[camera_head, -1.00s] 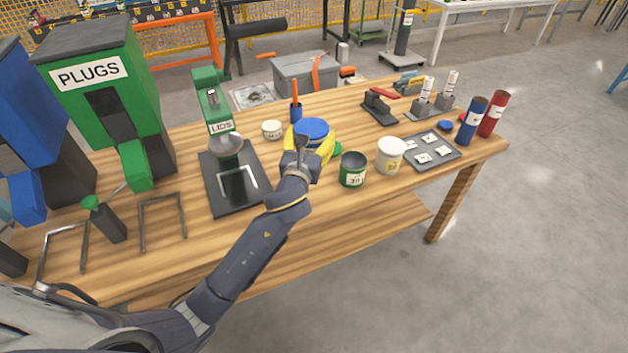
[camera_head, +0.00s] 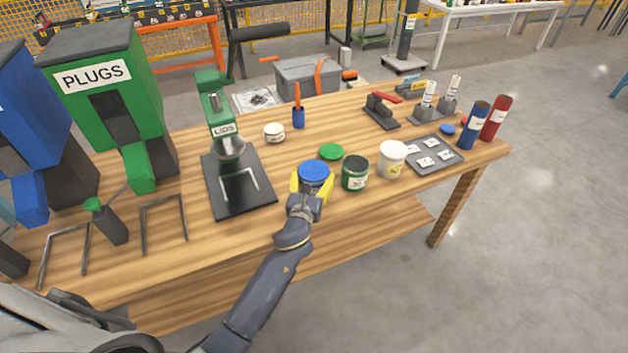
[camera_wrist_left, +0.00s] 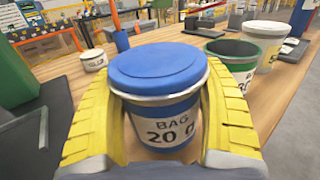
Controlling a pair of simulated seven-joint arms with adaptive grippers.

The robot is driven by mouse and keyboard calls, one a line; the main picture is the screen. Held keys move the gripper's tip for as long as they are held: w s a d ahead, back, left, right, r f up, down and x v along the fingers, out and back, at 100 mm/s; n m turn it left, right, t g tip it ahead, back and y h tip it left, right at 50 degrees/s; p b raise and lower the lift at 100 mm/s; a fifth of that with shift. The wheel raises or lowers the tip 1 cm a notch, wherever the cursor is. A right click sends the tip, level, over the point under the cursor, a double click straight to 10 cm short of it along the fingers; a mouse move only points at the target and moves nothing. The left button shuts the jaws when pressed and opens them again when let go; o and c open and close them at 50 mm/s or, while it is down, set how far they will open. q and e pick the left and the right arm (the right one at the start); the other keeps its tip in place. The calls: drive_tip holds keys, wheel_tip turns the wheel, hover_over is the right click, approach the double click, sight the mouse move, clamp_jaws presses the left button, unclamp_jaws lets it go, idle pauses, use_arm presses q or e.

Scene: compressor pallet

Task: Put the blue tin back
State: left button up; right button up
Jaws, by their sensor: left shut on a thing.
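The blue tin (camera_head: 315,172) has a blue lid and stands upright between the yellow fingers of my left gripper (camera_head: 311,186). In the left wrist view the tin (camera_wrist_left: 160,85) shows a white label reading "BAG 20" and a further character. The yellow fingers of the left gripper (camera_wrist_left: 160,125) are shut on its sides. The tin is at the front of the table, left of the open green tin (camera_head: 355,173). Whether its base touches the wood cannot be told. My right gripper is not in view.
A green lid (camera_head: 331,151) lies behind the blue tin. A white tin (camera_head: 392,158) and a grey tray (camera_head: 433,153) stand to the right. The black base of the lids dispenser (camera_head: 238,192) is to the left. Bare wood (camera_head: 285,165) lies between that base and the blue tin.

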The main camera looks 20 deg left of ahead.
use_arm(q)
drive_tip(key=shift+f, duration=0.75)
drive_tip(key=shift+f, duration=0.1)
drive_tip(key=o, duration=1.3)
drive_tip(key=shift+o, duration=0.2)
drive_tip(key=s, duration=1.2)
drive_tip(key=shift+d, duration=0.4)
